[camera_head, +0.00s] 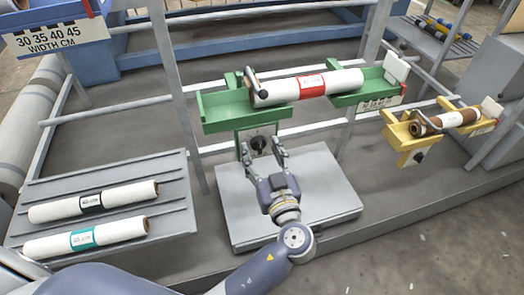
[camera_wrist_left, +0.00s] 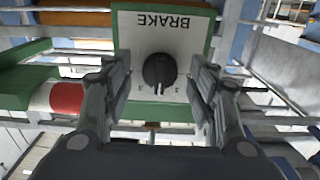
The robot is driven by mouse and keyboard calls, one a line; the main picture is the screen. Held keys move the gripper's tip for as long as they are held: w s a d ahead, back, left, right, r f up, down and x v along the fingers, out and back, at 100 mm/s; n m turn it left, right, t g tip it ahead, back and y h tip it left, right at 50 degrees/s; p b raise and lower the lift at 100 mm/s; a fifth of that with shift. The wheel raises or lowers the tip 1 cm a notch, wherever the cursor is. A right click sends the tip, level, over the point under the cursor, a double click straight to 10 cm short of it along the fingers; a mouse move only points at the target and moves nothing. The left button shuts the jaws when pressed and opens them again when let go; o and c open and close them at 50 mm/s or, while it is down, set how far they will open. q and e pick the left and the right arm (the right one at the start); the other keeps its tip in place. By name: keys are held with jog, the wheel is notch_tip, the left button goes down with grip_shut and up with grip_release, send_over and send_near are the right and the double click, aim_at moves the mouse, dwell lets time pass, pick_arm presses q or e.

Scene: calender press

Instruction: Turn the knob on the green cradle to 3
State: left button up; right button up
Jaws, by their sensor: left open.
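The green cradle (camera_head: 228,112) stands at the back middle and holds a white roll (camera_head: 335,82) with a red band. Below its left part hangs a plate with a round black knob (camera_head: 258,143). In the left wrist view the plate (camera_wrist_left: 183,45) reads BRAKE upside down, and the knob (camera_wrist_left: 158,70) has a light pointer mark near its lower edge. The scale marks around it are too small to read surely. My left gripper (camera_head: 261,148) is open, its fingers on either side of the knob and apart from it. My right gripper is out of view.
A yellow cradle (camera_head: 400,138) with a brown-ended roll stands at the right. A grey rack (camera_head: 170,165) with two white rolls lies at the left. A grey plate (camera_head: 335,200) lies beneath my left gripper. Grey rails run behind the cradle.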

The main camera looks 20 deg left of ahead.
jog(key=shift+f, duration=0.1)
pick_arm(q)
jog(key=c, duration=1.1)
jog(key=shift+m, duration=0.4)
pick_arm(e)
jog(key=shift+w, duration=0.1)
pick_arm(q)
jog(key=shift+m, duration=0.9)
jog(key=shift+r+m+p, duration=0.1)
jog(key=shift+m+p, duration=0.3)
jog(key=shift+m, duration=0.1)
jog(key=shift+m+p, duration=0.7)
jog(key=shift+m, duration=1.5)
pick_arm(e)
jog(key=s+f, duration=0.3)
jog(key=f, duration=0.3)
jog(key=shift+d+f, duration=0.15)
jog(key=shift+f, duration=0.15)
